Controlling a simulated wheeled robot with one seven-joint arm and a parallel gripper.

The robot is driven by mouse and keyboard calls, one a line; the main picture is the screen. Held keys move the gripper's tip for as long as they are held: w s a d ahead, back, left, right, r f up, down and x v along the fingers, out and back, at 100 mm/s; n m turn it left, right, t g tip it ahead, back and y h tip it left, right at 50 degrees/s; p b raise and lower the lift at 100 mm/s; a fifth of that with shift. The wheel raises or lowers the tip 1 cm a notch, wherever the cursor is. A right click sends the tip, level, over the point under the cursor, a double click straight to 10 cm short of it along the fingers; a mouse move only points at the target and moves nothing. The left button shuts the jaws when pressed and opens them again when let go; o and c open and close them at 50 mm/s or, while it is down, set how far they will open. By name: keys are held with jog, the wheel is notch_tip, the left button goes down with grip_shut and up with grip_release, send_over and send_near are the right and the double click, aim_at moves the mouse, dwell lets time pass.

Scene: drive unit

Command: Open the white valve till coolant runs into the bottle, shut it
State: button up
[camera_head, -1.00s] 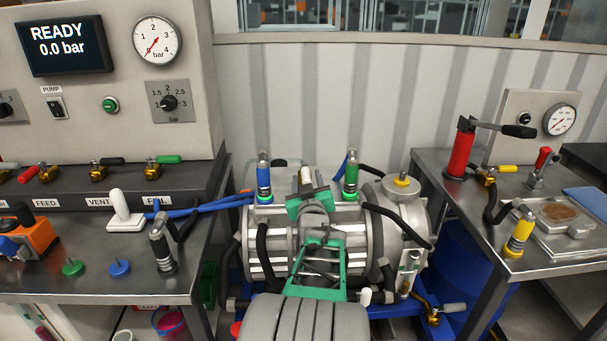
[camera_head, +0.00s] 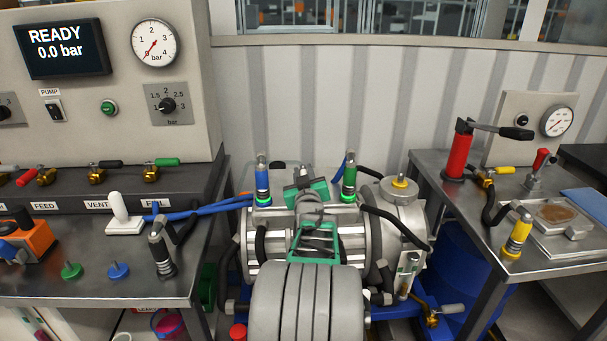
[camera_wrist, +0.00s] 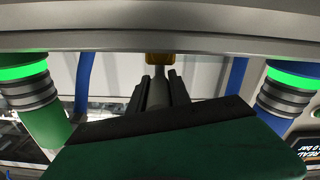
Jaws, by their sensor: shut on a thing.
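My gripper (camera_wrist: 160,92) has its black fingers shut on a pale grey-white handle (camera_wrist: 157,98). A brass piece (camera_wrist: 160,60) shows just beyond that handle, so it looks like the white valve. In the head view, my green gripper is over the middle of the drive unit (camera_head: 275,218), between two hose couplings with green rings. The handle shows there only as a pale bit (camera_head: 303,171) beyond my gripper. I cannot make out the bottle or any running coolant.
The blue coupling (camera_head: 262,185) and green coupling (camera_head: 349,182) stand close on either side of my gripper. Another brass valve (camera_head: 432,318) with a pale handle sits low at right. Benches flank the drive unit. The display (camera_head: 62,47) reads READY, 0.0 bar.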

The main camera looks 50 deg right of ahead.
grip_shut()
dwell(0.8)
jog(key=shift+s, duration=0.1)
